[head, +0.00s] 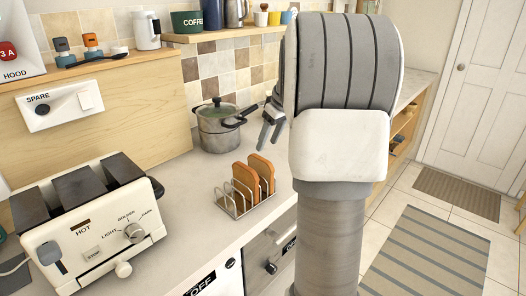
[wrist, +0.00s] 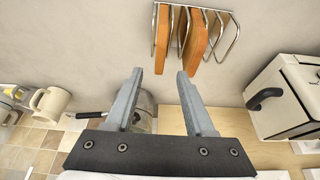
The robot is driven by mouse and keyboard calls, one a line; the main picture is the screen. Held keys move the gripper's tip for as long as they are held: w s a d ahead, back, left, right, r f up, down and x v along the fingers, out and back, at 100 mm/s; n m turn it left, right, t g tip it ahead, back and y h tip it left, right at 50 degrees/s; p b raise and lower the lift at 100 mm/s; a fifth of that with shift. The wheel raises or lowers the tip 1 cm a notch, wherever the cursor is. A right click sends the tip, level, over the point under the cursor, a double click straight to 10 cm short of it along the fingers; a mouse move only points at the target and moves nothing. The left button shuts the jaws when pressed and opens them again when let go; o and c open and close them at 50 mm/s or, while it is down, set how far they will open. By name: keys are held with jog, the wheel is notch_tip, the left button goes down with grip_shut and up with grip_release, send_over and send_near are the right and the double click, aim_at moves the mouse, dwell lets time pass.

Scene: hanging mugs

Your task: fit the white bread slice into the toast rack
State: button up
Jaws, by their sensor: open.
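The wire toast rack (head: 223,204) stands on the counter in the middle of the head view. It holds two upright orange-brown slices, a nearer one (head: 244,181) and a farther one (head: 263,168). In the wrist view the rack (wrist: 235,38) is at the top, with the slices (wrist: 162,40) (wrist: 195,38) seen nearly edge-on. I cannot pick out a white slice in either view. My gripper (wrist: 159,73) is open, with nothing between its fingers. In the head view my gripper (head: 269,137) is above the counter, behind the rack, partly hidden by my arm.
A cream toaster (head: 95,240) with dark tops stands left of the rack. A lidded steel pot (head: 217,135) stands behind the rack. A wooden board with a spare switch (head: 62,105) rises behind the toaster. Bare counter lies between toaster and rack.

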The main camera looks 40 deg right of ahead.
jog(key=p+v, duration=0.1)
jog(key=v, duration=0.8)
jog(key=shift+f, duration=0.1)
